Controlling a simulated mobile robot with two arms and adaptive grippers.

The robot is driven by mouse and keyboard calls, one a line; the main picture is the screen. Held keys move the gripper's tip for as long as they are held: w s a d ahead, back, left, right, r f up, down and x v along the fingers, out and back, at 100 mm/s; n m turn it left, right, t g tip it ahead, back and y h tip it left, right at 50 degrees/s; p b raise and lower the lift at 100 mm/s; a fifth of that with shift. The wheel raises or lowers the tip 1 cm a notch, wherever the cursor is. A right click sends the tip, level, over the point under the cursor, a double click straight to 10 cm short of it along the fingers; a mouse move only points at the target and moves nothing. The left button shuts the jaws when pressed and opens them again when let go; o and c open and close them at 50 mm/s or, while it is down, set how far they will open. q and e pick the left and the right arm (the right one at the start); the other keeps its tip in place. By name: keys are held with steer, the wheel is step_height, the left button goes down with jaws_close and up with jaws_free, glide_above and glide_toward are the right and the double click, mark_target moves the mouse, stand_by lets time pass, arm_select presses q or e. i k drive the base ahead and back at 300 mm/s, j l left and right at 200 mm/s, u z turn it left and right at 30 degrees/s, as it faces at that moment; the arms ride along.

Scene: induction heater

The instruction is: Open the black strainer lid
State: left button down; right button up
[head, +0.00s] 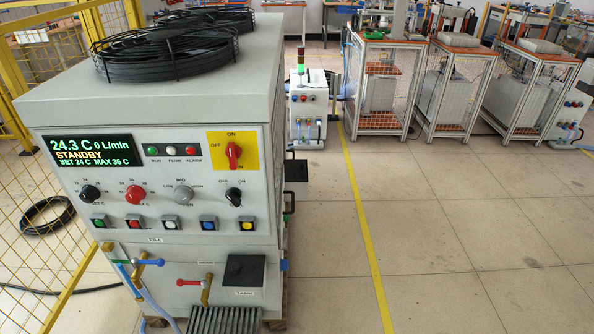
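A black square lid (244,271) with a dark round knob sits low on the front of the grey machine cabinet (150,290), right of centre. It looks shut. A small white label (244,293) lies just below it, too small to read surely. Neither of my grippers shows in the head view.
A red-handled valve (195,283) is just left of the lid, and a blue-handled valve (148,262) is further left. A metal grate (224,320) lies below. A control panel with knobs is above. Yellow fencing (40,210) stands left; the tiled floor right is clear.

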mark_target(295, 170)
steer(key=u, duration=0.45)
steer(key=i+l+u, duration=0.1)
steer(key=l+u, duration=0.65)
steer(key=u, duration=0.15)
steer(key=l+u, duration=0.45)
